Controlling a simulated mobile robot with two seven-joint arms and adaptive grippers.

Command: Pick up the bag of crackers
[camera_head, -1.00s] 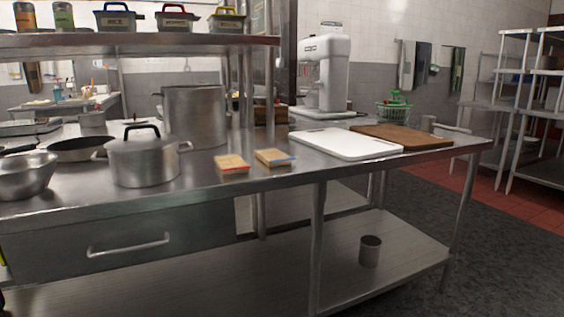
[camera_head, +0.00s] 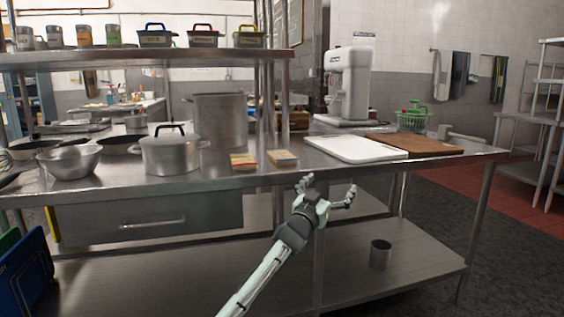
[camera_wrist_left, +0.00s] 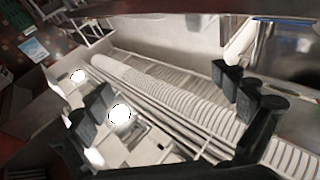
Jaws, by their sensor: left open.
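Two small tan packs lie on the steel table (camera_head: 220,176) near its front edge. One pack has a red edge (camera_head: 243,162), the other a blue edge (camera_head: 283,158). Either could be the bag of crackers; their labels are too small to read. My left gripper (camera_head: 330,187) is open and empty, in front of the table edge, to the right of and nearer than the packs, touching neither. In the left wrist view its fingers (camera_wrist_left: 165,98) are spread, and I cannot make out a pack there. My right gripper is in neither view.
A lidded pot (camera_head: 170,153) stands left of the packs, with a taller pot (camera_head: 218,122) behind. A white cutting board (camera_head: 352,149) and a brown one (camera_head: 415,146) lie to the right. A metal cup (camera_head: 380,254) stands on the lower shelf.

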